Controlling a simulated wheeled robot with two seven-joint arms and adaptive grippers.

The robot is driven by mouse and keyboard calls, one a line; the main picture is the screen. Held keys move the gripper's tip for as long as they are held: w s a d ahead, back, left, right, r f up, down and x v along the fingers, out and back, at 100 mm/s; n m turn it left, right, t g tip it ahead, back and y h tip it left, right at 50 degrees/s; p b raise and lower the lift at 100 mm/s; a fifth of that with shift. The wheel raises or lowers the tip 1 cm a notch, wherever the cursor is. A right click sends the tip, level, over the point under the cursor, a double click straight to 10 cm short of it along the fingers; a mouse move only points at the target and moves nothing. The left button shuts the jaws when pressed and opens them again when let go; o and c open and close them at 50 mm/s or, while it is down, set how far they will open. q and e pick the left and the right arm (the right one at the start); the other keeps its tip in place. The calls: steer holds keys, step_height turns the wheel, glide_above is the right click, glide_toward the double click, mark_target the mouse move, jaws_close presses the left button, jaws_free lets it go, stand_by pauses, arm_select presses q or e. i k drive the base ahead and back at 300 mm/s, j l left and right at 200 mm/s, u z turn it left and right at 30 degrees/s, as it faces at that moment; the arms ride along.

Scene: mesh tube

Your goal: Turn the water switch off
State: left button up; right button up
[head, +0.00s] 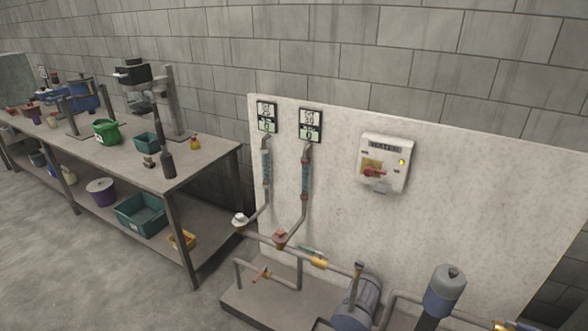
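The water switch is a white box (397,150) mounted on the pale wall panel, right of the middle of the head view. A dark label with lettering too small to read with certainty runs along its top. A red rotary handle (374,172) sits on a yellow plate at its lower left. The handle looks roughly horizontal, slightly tilted. A yellow light (402,162) shows at the box's right side and appears lit. Neither of my grippers is in view.
Two gauges (266,116) (310,125) with pipes hang left of the box. Below stand a blue-grey motor (358,305), a blue-grey cylinder (445,291) and pipes on a low base. A workbench (205,165) with tools and bins fills the left. Grey floor is clear at lower left.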

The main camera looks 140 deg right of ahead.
mark_target(369, 171)
steer(key=z, duration=5.15)
